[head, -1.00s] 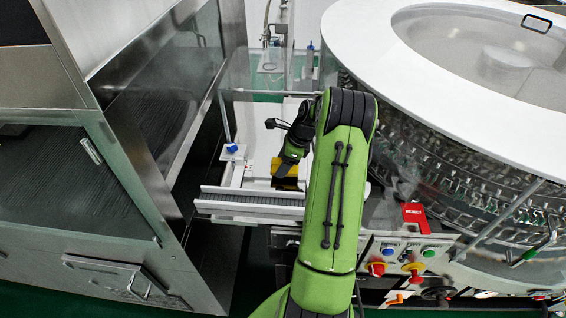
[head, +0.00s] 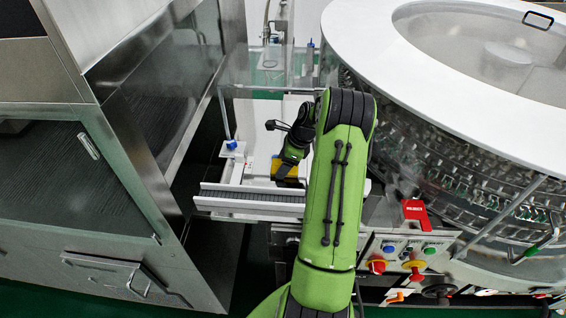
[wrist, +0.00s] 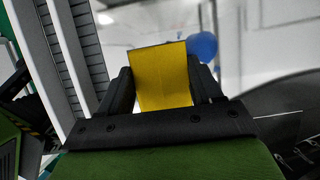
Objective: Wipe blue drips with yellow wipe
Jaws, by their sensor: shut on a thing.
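My gripper (wrist: 161,92) is shut on a yellow wipe (wrist: 162,72), which stands flat between the two black fingers in the wrist view. In the head view the yellow wipe (head: 285,168) shows below my gripper, over the white tray area behind the conveyor. A blue round spot (wrist: 203,46) shows just right of the wipe's upper edge in the wrist view, on or above a pale surface. The wipe hides part of it, and I cannot tell whether they touch. More blue shows faintly behind the wipe's top edge. No blue drips can be made out in the head view.
A conveyor with a grey ribbed belt (head: 250,197) runs in front of the wipe. Clear panels (head: 265,75) stand behind it. The round washer (head: 470,130) and a control panel (head: 405,250) are at right; a steel cabinet (head: 90,200) is at left.

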